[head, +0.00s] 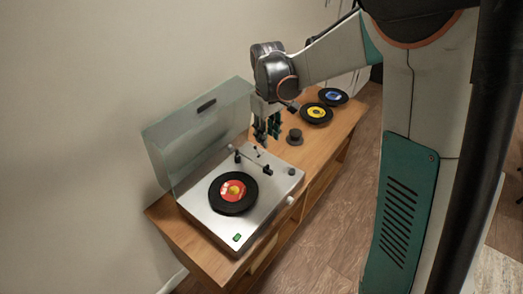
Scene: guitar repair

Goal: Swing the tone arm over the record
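The record player (272,203) is a silver deck on the wooden cabinet, with its clear lid raised. A black record with a red label (233,190) lies on its platter. The thin tone arm (251,160) is along the deck's back right part, beside the record and not over it. Small dark parts stand at both ends of it; which end is the head is too small to tell. My gripper (268,132) hangs above the back edge of the deck, pointing down. Its dark fingers look apart, with nothing seen between them, and appear clear of the tone arm.
The raised lid (203,130) stands to the left, close to the wall. A small dark round object (295,137) sits on the cabinet (328,146) right of my gripper. Records with yellow (317,112) and blue (333,96) labels lie farther back. Space above the record is clear.

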